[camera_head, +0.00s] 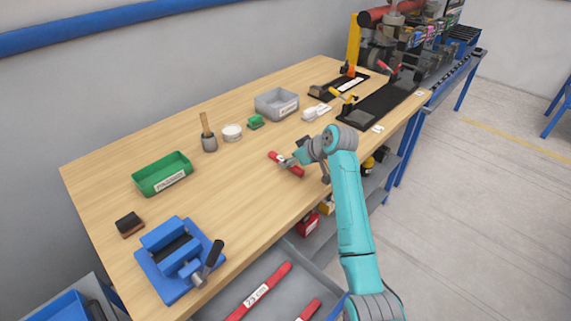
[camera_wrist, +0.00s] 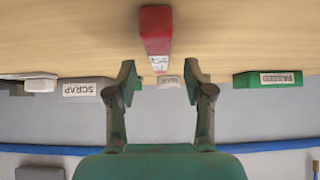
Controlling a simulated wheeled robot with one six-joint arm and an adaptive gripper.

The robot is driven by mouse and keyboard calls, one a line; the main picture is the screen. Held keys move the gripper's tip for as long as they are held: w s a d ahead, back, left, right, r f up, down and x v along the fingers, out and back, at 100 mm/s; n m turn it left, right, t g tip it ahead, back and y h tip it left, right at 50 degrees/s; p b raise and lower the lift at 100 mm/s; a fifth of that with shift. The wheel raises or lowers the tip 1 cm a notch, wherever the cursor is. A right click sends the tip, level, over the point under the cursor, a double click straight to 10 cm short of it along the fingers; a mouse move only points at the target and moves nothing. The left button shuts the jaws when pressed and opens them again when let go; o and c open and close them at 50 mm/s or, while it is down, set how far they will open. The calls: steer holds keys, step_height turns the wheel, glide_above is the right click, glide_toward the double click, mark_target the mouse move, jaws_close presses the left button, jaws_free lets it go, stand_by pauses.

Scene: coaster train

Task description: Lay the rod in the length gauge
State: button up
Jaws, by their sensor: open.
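A red rod (camera_head: 286,163) with a white label lies on the wooden table, close to the front edge. My gripper (camera_head: 294,162) is at the rod in the head view and covers part of it. In the wrist view the rod (camera_wrist: 156,32) shows ahead of the gap between my open fingers (camera_wrist: 159,82); nothing is clamped between them. Two black fixtures stand at the table's far right end: a long black plate (camera_head: 378,108) and a smaller one (camera_head: 325,91) with a white strip. I cannot tell for certain which is the length gauge.
A grey bin (camera_head: 277,104), green tray (camera_head: 162,175), white round pot (camera_head: 232,132) and brush in a pot (camera_head: 209,142) stand behind the rod. A blue vise (camera_head: 179,259) is at the near left. More red rods (camera_head: 258,292) lie in a grey drawer below. The table's middle is mostly clear.

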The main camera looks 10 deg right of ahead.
steer(key=shift+x, duration=1.25)
jaws_close()
steer(key=shift+r, duration=0.1)
